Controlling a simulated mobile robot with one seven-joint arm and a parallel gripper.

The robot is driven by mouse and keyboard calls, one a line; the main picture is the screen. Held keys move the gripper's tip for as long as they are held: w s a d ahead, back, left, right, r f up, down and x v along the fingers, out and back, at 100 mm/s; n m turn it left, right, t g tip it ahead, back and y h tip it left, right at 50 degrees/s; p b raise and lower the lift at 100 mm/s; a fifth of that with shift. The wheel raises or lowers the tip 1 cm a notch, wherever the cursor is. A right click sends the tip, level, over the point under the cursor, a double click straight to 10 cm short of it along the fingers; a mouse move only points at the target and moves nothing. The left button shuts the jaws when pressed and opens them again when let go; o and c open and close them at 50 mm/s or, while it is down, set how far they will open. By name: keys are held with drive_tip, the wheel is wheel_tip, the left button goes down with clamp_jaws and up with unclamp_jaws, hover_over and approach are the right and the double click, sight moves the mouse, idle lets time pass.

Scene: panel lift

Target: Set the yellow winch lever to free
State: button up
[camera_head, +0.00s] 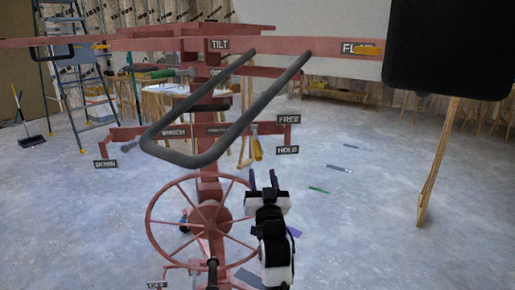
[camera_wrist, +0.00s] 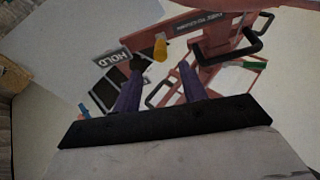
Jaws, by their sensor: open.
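The yellow winch lever (camera_head: 257,149) hangs from the red lift frame, its yellow end pointing down. The FREE plate (camera_head: 289,119) is to its upper right and the HOLD plate (camera_head: 287,150) is beside its lower end. My gripper (camera_head: 263,176) is open and empty, fingers pointing up, just below the lever in the head view. In the wrist view the yellow lever end (camera_wrist: 160,50) shows between and just beyond my fingertips (camera_wrist: 160,66), apart from them. The HOLD plate (camera_wrist: 111,62) is left of the fingers there.
A red spoked handwheel (camera_head: 160,224) is left of my gripper. A grey tubular handle (camera_head: 190,157) crosses above and left of the lever. A dark panel (camera_head: 447,45) and wooden prop (camera_head: 438,160) stand right. The floor between is mostly clear.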

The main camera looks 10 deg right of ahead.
sight(257, 145)
drive_tip(key=p+x, duration=0.2)
drive_tip(key=x, duration=0.8)
drive_tip(key=shift+w+r, duration=0.25)
drive_tip(key=shift+w, duration=0.05)
clamp_jaws()
drive_tip(key=shift+p, duration=0.3)
